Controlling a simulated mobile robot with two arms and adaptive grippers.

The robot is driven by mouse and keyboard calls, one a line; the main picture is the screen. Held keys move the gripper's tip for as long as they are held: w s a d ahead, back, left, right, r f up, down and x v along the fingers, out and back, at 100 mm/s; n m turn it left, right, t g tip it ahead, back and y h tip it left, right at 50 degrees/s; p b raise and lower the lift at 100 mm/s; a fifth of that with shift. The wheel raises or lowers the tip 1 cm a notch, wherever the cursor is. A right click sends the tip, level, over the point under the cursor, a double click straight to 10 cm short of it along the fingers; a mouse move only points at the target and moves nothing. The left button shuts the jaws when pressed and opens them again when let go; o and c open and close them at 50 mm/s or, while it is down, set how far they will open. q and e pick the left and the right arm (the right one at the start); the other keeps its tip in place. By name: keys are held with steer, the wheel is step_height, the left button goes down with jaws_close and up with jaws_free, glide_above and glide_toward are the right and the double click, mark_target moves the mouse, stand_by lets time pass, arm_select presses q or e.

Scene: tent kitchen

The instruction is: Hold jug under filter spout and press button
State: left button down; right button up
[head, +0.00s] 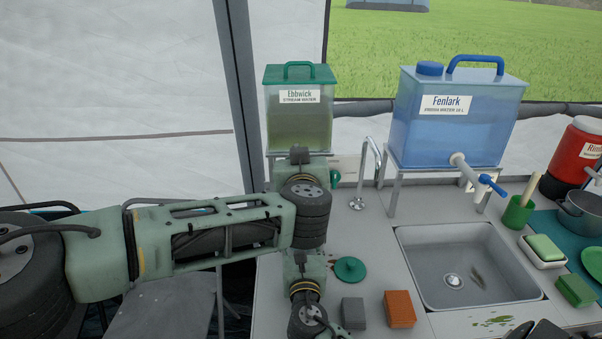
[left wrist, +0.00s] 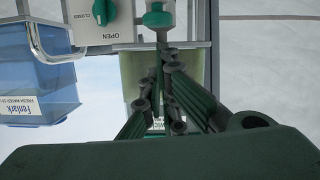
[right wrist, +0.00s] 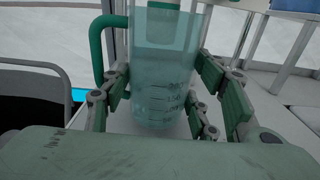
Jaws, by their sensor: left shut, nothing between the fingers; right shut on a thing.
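The clear jug (right wrist: 160,85) with measuring marks and a green handle (right wrist: 97,48) shows in the right wrist view. My right gripper (right wrist: 155,112) is shut around its sides; it looks upright. Its contents have a bluish tint; I cannot tell the level. In the left wrist view, whose picture is upside down, my left gripper (left wrist: 166,58) is shut and empty, just short of a rounded green part (left wrist: 157,17). A green knob (left wrist: 103,11) marked OPEN and CLOSED is beside it. The Ebbwick tank (head: 299,125) stands behind my left arm.
The blue Fenlark tank (head: 447,125) with its white tap (head: 471,173) stands on a rack above the sink (head: 468,264). A green lid (head: 350,269), a grey block (head: 353,313) and an orange block (head: 399,308) lie on the counter. A curved metal faucet (head: 368,165) rises behind.

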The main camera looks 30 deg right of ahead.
arm_select(q)
steer(key=r+v, duration=0.1)
steer(key=v, duration=0.9)
arm_select(e)
steer(key=shift+r, duration=0.15)
arm_select(q)
steer(key=shift+a, duration=0.1)
arm_select(e)
steer(key=shift+s+a, duration=0.1)
stand_by(0.6)
steer(key=shift+p+v, duration=0.5)
steer(key=shift+v, duration=1.85)
arm_select(q)
steer(key=shift+r+p, duration=0.3)
steer(key=shift+r, duration=0.45)
arm_select(e)
steer(key=shift+v, duration=2.6)
